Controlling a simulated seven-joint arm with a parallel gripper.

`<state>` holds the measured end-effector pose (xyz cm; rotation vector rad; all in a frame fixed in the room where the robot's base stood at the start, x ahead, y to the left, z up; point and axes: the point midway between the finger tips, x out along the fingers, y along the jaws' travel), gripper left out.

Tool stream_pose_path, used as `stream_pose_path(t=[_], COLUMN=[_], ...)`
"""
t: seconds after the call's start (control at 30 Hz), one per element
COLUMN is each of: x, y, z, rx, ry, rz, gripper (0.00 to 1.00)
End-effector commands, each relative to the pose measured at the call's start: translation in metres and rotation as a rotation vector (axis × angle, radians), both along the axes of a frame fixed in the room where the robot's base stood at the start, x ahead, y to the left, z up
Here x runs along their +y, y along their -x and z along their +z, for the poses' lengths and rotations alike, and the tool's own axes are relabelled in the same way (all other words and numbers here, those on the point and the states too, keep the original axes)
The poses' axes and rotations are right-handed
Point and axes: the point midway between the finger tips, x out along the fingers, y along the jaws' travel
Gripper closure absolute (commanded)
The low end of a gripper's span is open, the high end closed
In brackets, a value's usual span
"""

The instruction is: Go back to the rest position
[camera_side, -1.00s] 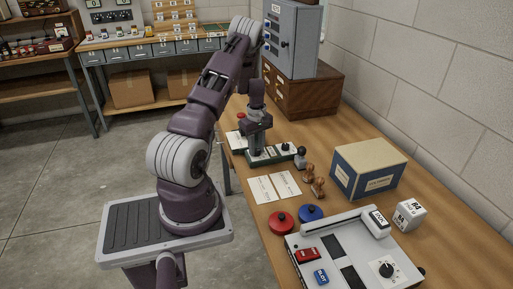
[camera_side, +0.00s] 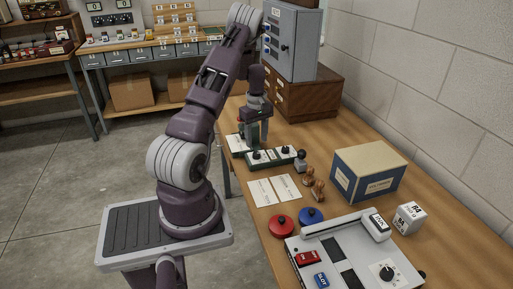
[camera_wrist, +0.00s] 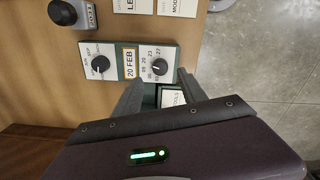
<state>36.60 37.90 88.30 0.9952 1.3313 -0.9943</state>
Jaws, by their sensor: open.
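My gripper (camera_side: 257,138) hangs at the end of my bent arm, over the back part of the bench. In the wrist view its two dark fingers are apart with nothing between them (camera_wrist: 160,94). Beyond the fingertips is a green-and-white dial panel (camera_wrist: 127,62) with two black knobs and a "20 FEB" window. The left knob (camera_wrist: 100,64) and the right knob (camera_wrist: 159,67) both show clear of the fingers. The panel also shows in the side view (camera_side: 275,157), beside and in front of the gripper. Part of the panel's near end is hidden by my gripper in the wrist view.
A grey cabinet (camera_side: 293,45) on a wooden drawer unit (camera_side: 312,97) stands close behind my gripper. A black-topped stamp (camera_side: 301,160), two wooden-handled stamps (camera_side: 314,184), cards (camera_side: 262,191), and a blue box (camera_side: 364,182) lie forward of it.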

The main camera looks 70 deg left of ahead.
Motion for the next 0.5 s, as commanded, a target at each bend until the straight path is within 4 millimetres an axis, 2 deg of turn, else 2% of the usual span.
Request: stream_pose_path(t=[0.13, 0.5], x=[0.0, 0.0001], y=[0.0, 0.0001], z=[0.013, 0.0134], rx=[0.0, 0.0], ry=[0.0, 0.0], rz=[0.0, 0.0], gripper=[0.51, 0.51])
